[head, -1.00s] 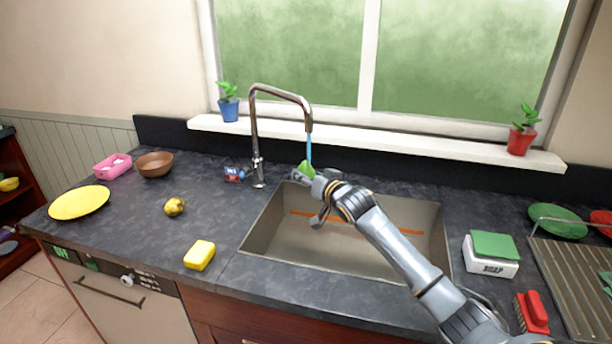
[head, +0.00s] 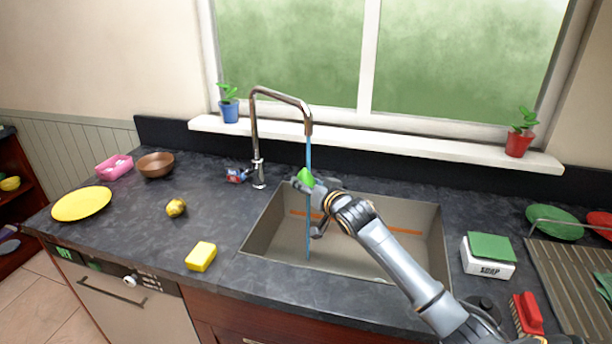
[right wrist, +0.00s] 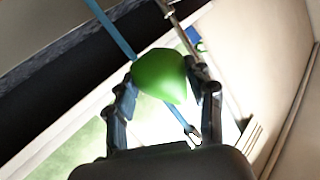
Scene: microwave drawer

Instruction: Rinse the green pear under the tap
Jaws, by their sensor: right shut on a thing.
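The green pear (head: 305,178) is between the fingers of my right gripper (head: 312,185), over the left part of the sink (head: 400,255). The right wrist view shows the pear (right wrist: 160,75) gripped between both fingers (right wrist: 165,85). The chrome tap (head: 256,130) arches over the sink, and a blue stream of water (head: 308,235) falls from its spout to the sink floor. The stream lines up with the pear in both views; I cannot tell whether it touches it. My left gripper is not in view.
On the counter left of the sink are a yellow sponge (head: 201,257), a yellowish round object (head: 176,207), a yellow plate (head: 82,203) and a brown bowl (head: 155,164). On the right are a soap box (head: 488,262), a red brush (head: 527,314) and a drying rack (head: 575,280).

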